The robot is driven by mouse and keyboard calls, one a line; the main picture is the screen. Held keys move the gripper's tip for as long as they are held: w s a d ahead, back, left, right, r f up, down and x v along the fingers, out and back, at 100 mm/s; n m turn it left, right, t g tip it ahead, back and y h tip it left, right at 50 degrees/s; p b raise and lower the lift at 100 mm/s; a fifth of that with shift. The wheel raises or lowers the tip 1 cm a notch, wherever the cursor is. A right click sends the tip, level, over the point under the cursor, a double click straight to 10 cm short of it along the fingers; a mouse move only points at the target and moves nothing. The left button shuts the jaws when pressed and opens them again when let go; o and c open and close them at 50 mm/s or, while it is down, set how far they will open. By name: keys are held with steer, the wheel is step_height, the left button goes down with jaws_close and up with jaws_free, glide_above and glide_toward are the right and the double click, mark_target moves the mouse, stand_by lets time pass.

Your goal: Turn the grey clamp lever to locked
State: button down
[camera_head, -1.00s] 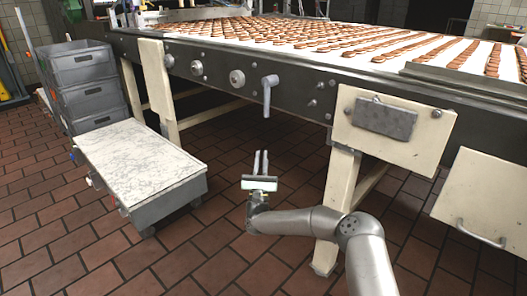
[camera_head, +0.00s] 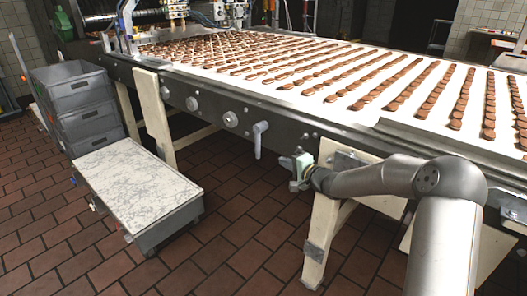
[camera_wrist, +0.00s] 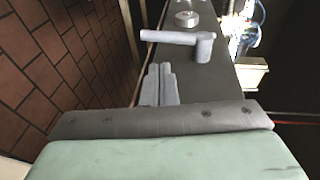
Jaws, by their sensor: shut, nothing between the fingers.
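The grey clamp lever (camera_head: 259,138) is on the dark side rail of the conveyor, its handle hanging down from its hub. It also shows in the wrist view (camera_wrist: 178,38), ahead of the fingertips, with its hub at the right end. My gripper (camera_head: 295,173) is to the right of the lever and a little lower, apart from it. In the wrist view my gripper's two fingers (camera_wrist: 159,84) lie together, shut and empty, pointing toward the lever with a gap between.
Round knobs (camera_head: 231,119) sit on the rail left of the lever. A cart with a marbled top (camera_head: 135,185) and stacked grey crates (camera_head: 78,105) stand at the left. A cream leg (camera_head: 322,225) is below my gripper. Rows of biscuits (camera_head: 330,75) cover the belt.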

steer(key=b+x, duration=0.1)
steer(key=x, duration=1)
steer(key=shift+b, duration=0.4)
steer(key=shift+w+a+r, duration=0.1)
steer(key=shift+w+a, duration=0.05)
